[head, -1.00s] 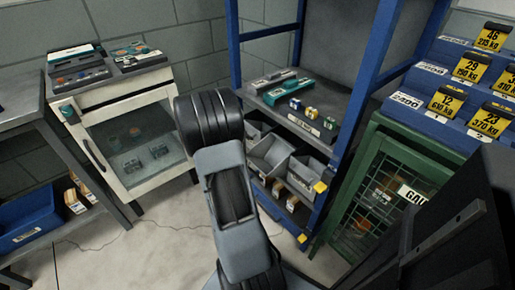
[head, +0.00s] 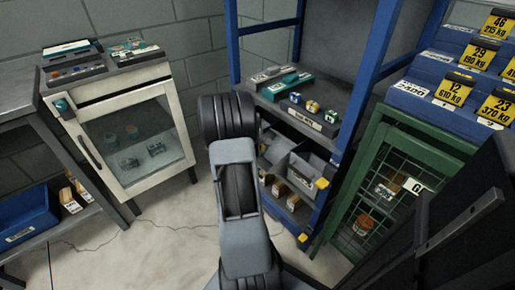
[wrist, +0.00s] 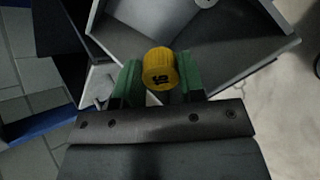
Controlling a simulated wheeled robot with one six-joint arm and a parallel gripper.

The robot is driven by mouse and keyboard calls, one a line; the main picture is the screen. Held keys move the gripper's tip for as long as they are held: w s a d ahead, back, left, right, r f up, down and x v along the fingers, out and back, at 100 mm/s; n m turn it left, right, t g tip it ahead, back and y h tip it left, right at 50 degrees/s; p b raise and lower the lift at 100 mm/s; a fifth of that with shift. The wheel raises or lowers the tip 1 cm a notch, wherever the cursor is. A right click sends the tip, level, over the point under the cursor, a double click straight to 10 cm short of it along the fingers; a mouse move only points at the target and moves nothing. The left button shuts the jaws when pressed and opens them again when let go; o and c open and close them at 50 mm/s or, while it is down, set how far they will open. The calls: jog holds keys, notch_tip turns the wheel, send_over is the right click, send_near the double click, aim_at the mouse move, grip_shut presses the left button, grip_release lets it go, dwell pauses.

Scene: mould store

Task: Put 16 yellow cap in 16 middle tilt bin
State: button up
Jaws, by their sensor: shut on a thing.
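The yellow cap (wrist: 159,68), with a dark 16 on its face, is in the wrist view. My gripper (wrist: 160,80) has its green fingers shut on the cap's sides. A grey open bin (wrist: 215,45) lies behind and below the cap, and I cannot tell the height between them. In the head view, grey tilt bins (head: 306,166) stand in a row under the blue rack's shelf. My arm hides part of the row, and my gripper and the cap do not show there. I cannot read which bin is under the cap.
The blue rack's post (head: 362,90) stands right of the bins. The shelf (head: 318,124) above them carries small parts and teal-topped items. A green mesh cage (head: 385,190) is at right, a white glass-door cabinet (head: 140,140) at left. Floor between is clear.

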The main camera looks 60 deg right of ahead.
aim_at(277, 153)
jog(key=shift+b+x, duration=3.35)
jog(key=shift+x, duration=2.6)
jog(key=shift+f, duration=0.1)
jog(key=o, duration=1)
